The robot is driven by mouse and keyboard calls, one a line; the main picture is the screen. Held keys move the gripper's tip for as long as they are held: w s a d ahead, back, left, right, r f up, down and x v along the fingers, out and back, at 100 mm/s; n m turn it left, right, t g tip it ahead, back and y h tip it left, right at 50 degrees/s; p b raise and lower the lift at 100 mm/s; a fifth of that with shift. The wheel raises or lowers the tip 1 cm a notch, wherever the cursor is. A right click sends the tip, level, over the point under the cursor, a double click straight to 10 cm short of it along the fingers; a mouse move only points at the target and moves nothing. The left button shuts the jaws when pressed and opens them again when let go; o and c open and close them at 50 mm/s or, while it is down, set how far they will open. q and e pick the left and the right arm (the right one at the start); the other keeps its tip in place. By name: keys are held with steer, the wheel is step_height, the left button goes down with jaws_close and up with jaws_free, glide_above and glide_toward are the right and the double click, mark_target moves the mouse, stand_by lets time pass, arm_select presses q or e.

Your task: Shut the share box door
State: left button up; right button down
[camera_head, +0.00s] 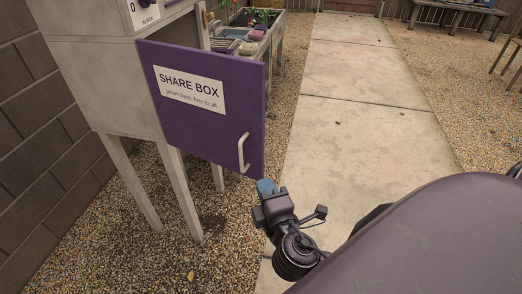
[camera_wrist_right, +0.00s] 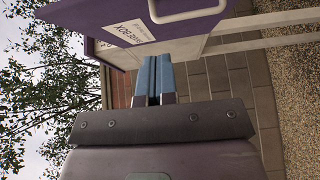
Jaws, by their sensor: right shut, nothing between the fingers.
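The share box (camera_head: 98,84) is a pale cabinet on tall legs at the left of the head view. Its purple door (camera_head: 208,129) stands open, swung outward, with a white "SHARE BOX" label and a pale bar handle (camera_head: 243,153) near its lower right. My right gripper (camera_head: 266,187) is just below the door's lower right corner, shut and empty, with blue fingertips. In the right wrist view the shut blue fingers (camera_wrist_right: 153,80) point toward the door (camera_wrist_right: 125,22) and its handle (camera_wrist_right: 190,14). Whether they touch the door is unclear. My left gripper is not in view.
A brick wall (camera_head: 38,130) runs along the left. A raised planter (camera_head: 262,42) with plants and items stands behind the door. A paved path (camera_head: 350,110) lies clear to the right, with gravel (camera_head: 465,75) beyond. A table (camera_head: 455,15) stands far right.

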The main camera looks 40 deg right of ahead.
steer(key=w, duration=0.1)
steer(key=p, duration=0.2)
glide_toward(258, 139)
steer(key=w+a, duration=0.2)
steer(key=w, duration=0.2)
steer(key=w+d, duration=0.2)
steer(key=d, duration=0.1)
steer(key=shift+f, duration=0.15)
steer(key=shift+w+d+p, duration=0.15)
steer(key=shift+d+p, duration=0.2)
steer(key=shift+d, duration=0.15)
steer(key=shift+w+d, duration=0.1)
